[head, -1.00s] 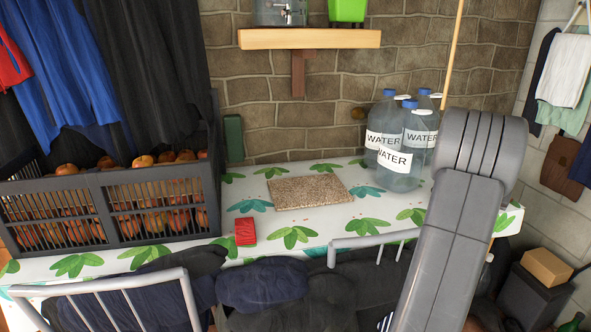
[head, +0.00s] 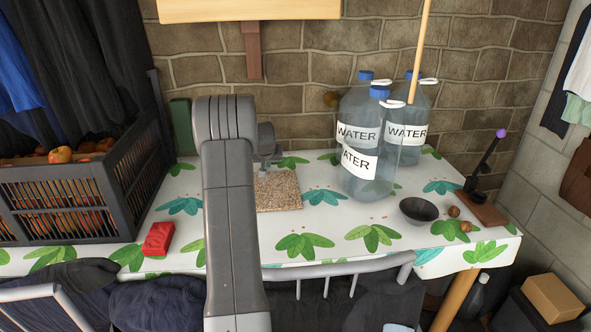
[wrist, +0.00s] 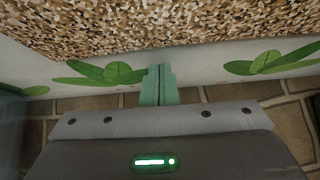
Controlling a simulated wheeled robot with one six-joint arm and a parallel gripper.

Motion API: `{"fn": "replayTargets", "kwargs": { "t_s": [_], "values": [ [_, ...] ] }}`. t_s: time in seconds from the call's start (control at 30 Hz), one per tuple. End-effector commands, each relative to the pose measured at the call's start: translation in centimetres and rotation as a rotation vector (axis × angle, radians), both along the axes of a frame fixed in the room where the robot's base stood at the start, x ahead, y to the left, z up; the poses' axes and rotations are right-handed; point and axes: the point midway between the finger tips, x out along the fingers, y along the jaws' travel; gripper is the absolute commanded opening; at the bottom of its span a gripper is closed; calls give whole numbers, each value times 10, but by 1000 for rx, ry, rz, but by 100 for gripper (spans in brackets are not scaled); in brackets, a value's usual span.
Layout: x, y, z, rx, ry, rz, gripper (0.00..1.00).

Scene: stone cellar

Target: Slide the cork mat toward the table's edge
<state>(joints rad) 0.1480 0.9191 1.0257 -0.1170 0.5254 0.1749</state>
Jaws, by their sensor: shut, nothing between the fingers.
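The cork mat (head: 280,190) lies flat on the leaf-patterned table (head: 330,222), left of the water bottles. My arm crosses in front and hides its left part in the head view. In the wrist view the speckled mat (wrist: 160,25) fills the top. My gripper (wrist: 158,72) is shut and empty, its green fingertips beside the mat's wall-side edge, over the strip of cloth. Whether they touch the cloth or the mat, I cannot tell. The head view hides the fingertips behind my arm.
Several water bottles (head: 370,150) stand right of the mat. A dark bowl (head: 418,210) is farther right. A red block (head: 158,239) and a crate of fruit (head: 75,195) are left. A chair rail (head: 335,268) runs along the front edge. The brick wall (head: 290,100) is close behind.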

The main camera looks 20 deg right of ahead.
Motion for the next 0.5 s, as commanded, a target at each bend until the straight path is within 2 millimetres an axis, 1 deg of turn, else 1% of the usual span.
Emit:
{"fn": "replayTargets", "kwargs": {
  "t_s": [0.03, 0.2, 0.33, 0.5],
  "values": [
    [-8, 3, -1, -1, 2, 2, 0],
    [-24, 7, -1, 0, 2, 1, 0],
    [-30, 8, 0, 0, 2, 1, 0],
    [-32, 9, 0, 1, 2, 1, 0]
  ]
}}
